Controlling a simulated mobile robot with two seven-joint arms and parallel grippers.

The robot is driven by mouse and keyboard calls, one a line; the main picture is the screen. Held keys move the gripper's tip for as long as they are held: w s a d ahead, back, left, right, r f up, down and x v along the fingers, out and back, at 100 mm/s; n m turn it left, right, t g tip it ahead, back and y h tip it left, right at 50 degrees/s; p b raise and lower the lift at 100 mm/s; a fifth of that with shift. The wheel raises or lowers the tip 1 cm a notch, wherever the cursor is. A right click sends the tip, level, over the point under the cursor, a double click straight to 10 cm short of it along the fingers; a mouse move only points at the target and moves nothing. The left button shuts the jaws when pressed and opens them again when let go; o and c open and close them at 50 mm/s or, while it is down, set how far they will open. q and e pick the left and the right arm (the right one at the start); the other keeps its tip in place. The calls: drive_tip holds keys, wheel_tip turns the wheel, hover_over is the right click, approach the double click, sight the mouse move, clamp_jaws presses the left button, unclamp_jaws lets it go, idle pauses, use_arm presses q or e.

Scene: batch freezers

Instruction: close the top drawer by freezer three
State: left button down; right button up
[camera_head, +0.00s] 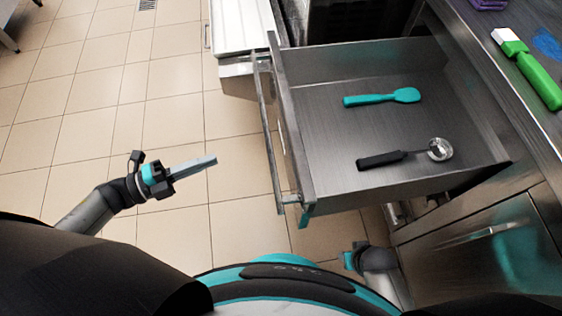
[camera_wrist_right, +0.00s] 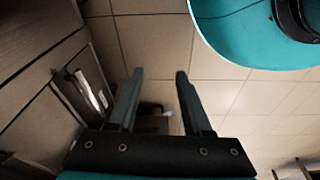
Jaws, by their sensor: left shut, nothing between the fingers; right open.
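The steel drawer (camera_head: 410,187) is pulled far out of the counter in the head view, its front facing left. Its long bar handle (camera_head: 268,140) runs along that front. A teal spatula (camera_head: 382,98) and a scoop (camera_head: 405,156) with a black handle lie inside it. My left gripper (camera_head: 208,162) is shut and empty, left of the handle and apart from it, over the floor. My right gripper (camera_wrist_right: 160,76) is open and empty in the right wrist view. In the head view its wrist shows below the drawer's near side, and its fingers cannot be made out.
The steel counter (camera_head: 480,55) runs along the right, with a green-handled tool (camera_head: 538,78) on it. A closed cabinet front (camera_head: 490,255) is below. A white-topped unit (camera_head: 240,27) stands beyond the drawer. The tiled floor (camera_head: 110,90) at left is clear.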

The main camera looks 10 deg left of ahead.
use_arm(q)
drive_tip(key=s+d+m+g+h+b, duration=0.1)
drive_tip(key=m+g+h+b, duration=0.1)
drive_tip(key=m+g, duration=0.15)
drive_tip(key=m, duration=0.2)
approach(288, 158)
drive_tip(key=shift+n+h, duration=0.25)
drive_tip(key=shift+h, duration=0.05)
drive_tip(key=x, duration=0.5)
drive_tip(key=shift+w+d+b, duration=0.15)
drive_tip(key=shift+d+b, duration=0.15)
drive_tip(key=shift+d, duration=0.1)
drive_tip(key=shift+w+d, duration=0.15)
drive_tip(key=shift+d, duration=0.3)
use_arm(e)
drive_tip(key=w, duration=0.1)
drive_tip(key=w+r, duration=0.1)
drive_tip(key=w, duration=0.1)
drive_tip(key=shift+r, duration=0.2)
